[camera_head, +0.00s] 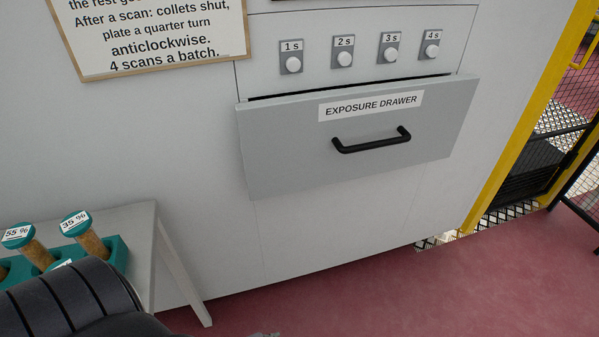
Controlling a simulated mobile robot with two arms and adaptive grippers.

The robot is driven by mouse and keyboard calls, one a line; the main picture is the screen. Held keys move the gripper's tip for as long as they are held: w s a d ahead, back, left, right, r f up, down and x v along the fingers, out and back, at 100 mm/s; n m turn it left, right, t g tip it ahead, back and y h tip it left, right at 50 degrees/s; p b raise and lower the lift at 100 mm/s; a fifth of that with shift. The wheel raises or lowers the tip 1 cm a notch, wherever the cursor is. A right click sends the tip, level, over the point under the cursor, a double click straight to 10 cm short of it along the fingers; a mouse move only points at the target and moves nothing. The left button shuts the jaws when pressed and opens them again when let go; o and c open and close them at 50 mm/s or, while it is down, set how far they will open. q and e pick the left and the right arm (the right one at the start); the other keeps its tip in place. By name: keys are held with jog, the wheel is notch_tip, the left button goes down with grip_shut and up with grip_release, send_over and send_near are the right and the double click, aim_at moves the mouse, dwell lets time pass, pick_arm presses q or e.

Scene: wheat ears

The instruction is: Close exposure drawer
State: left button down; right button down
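The exposure drawer (290,150) is in the middle of the head view, in a light grey cabinet. Its grey front carries a label reading "EXPOSURE DRAWER" and a black bar handle (372,141). The front stands out from the cabinet face, with a narrow dark gap along its top edge, so the drawer is partly open. The inside of the drawer is hidden. Neither gripper can be made out in this view. A black ribbed part of my own arm shows at the bottom left, apart from the drawer.
Above the drawer are knobs (343,59) labelled 1 s to 4 s and a framed notice (150,35). A small table (140,225) at the lower left bears a teal rack (118,254) with labelled sample tubes. A yellow post (530,110) stands right. The reddish floor (420,290) before the cabinet looks clear.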

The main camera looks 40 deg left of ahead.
pick_arm(q)
jog(key=w+a+r+m+t, duration=0.2)
jog(key=w+r, duration=0.5)
jog(key=r, duration=0.1)
jog(key=m+t+y+b, duration=0.1)
jog(key=m+t, duration=0.7)
send_near(303, 160)
jog(key=s+d, duration=0.4)
jog(key=s, duration=0.3)
jog(key=w+a, duration=0.1)
jog(key=w, duration=0.3)
jog(key=w+a+p, duration=0.1)
jog(key=w+a, duration=0.1)
jog(key=w, duration=0.1)
jog(key=w+a, duration=0.1)
jog(key=w, duration=0.3)
jog(key=shift+w+a+f+p, duration=0.15)
jog(key=shift+w+p, duration=0.15)
jog(key=shift+w, duration=0.05)
